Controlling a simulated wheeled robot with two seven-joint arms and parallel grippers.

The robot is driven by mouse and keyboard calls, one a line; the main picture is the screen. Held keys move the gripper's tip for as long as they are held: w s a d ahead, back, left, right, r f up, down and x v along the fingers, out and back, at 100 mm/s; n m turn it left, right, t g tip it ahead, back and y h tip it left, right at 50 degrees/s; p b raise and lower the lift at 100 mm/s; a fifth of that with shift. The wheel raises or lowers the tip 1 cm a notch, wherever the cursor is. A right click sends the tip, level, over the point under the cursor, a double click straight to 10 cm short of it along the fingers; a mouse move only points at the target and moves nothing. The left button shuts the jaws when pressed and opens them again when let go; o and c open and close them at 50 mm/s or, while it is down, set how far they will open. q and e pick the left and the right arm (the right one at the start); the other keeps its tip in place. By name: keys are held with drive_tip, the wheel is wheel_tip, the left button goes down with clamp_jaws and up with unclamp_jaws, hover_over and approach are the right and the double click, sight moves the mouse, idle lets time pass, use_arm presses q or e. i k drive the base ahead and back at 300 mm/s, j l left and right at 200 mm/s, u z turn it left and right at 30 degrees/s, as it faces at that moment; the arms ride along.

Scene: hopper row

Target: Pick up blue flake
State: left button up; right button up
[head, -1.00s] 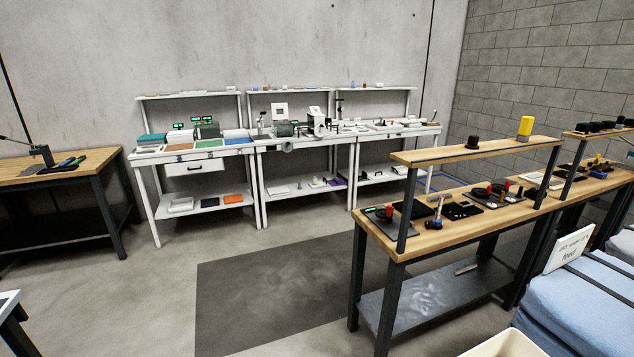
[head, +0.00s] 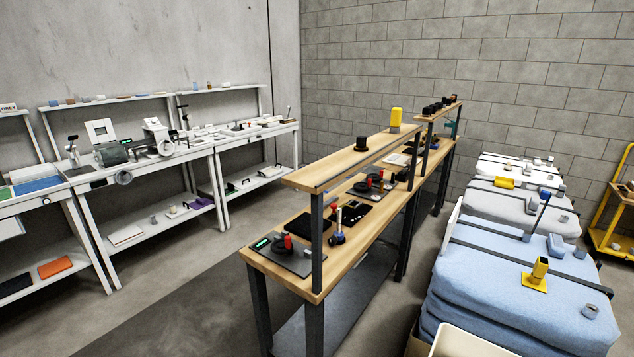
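No piece that I can name for sure as the blue flake shows. A big stack of soft light-blue bales (head: 480,285) stands at the right, bound with dark straps. A small grey-blue piece (head: 590,312) lies on top near its right front edge, too small to make out. A yellow holder (head: 536,276) stands on the same top, and a blue-ended dark post (head: 539,214) rises behind it. Neither of my grippers is in view.
A wooden-topped bench (head: 290,245) with a raised shelf stands left of the bales. White workbenches (head: 150,165) line the left wall. A pale open bin (head: 465,342) is at the bottom edge. A yellow cart (head: 608,238) stands far right. Grey floor (head: 195,300) is clear between benches.

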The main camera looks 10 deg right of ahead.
sight(556, 247)
drive_tip(key=i+z, duration=0.15)
drive_tip(key=z, duration=0.3)
drive_tip(key=i+z, duration=0.2)
drive_tip(key=z, duration=0.25)
drive_tip(key=i+j+z, duration=0.15)
drive_tip(key=z, duration=0.25)
drive_tip(key=i+j+z, duration=0.1)
drive_tip(key=z, duration=0.35)
drive_tip(key=i+j+z, duration=0.1)
drive_tip(key=j+z, duration=0.2)
drive_tip(key=z, duration=0.15)
